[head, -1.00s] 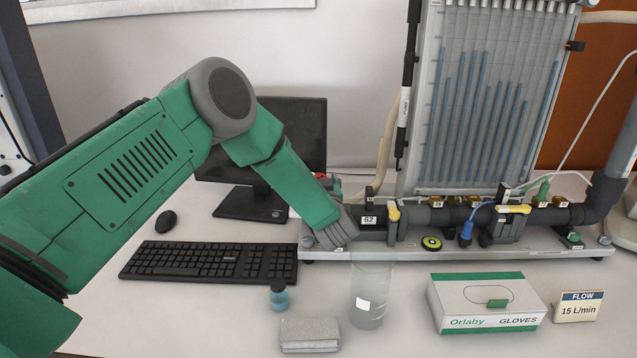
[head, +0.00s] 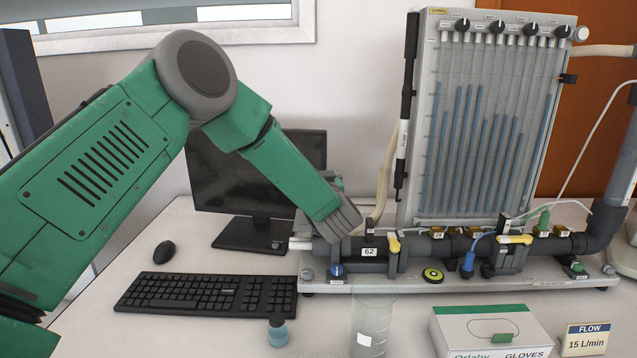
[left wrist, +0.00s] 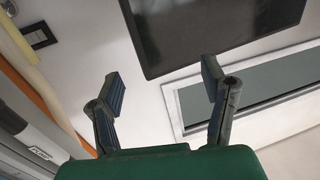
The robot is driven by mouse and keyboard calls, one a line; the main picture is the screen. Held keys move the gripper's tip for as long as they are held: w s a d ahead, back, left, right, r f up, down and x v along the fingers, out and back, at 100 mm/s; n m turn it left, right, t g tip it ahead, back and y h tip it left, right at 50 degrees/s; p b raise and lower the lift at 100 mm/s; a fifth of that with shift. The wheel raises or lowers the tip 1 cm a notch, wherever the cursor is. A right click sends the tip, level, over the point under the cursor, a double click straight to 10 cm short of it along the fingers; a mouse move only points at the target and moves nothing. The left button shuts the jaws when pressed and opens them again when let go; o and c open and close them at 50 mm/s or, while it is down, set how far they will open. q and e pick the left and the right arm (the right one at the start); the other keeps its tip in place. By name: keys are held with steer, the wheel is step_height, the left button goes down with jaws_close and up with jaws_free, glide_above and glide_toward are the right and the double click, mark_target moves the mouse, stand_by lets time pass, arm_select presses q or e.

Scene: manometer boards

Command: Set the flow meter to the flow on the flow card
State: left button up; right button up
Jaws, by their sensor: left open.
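The flow card (head: 588,340) at the lower right reads "FLOW 15 L/min". The manometer board (head: 490,120) stands upright behind a dark horizontal pipe and shows blue columns of differing heights. A small white plate on the pipe (head: 369,252) reads 62; I cannot tell whether it is the flow meter's reading. A blue knob (head: 337,270) sits at the left end of the bench's base. My left gripper (head: 345,218) is above and behind this knob, near the pipe's left end. In the left wrist view its two fingers (left wrist: 162,78) are apart with nothing between them. My right gripper is not in view.
A keyboard (head: 205,295) and monitor (head: 225,190) are at the left.

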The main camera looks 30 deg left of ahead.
arm_select(q)
steer(key=s+f+m+h, duration=0.1)
steer(key=s+f+m+t, duration=0.1)
steer(key=s+f, duration=0.1)
steer(key=s+f+m+t+h, duration=0.1)
steer(key=shift+s+a+f+h+b, duration=0.3)
steer(key=shift+s+a+f+b, duration=0.05)
steer(key=shift+f+b, duration=0.05)
steer(key=s+d+f+m+t+h, duration=0.2)
steer(key=s+d+f+m+h, duration=0.1)
steer(key=s+f+h, duration=0.4)
steer(key=shift+y, duration=0.7)
steer(key=r+x, duration=0.1)
steer(key=x, duration=0.7)
steer(key=r+p+x, duration=0.1)
steer(key=x, duration=0.3)
steer(key=shift+w+a+r, duration=0.1)
steer(key=shift+r, duration=0.3)
steer(key=shift+w+d, duration=0.1)
steer(key=shift+d, duration=0.1)
steer(key=c, duration=1.2)
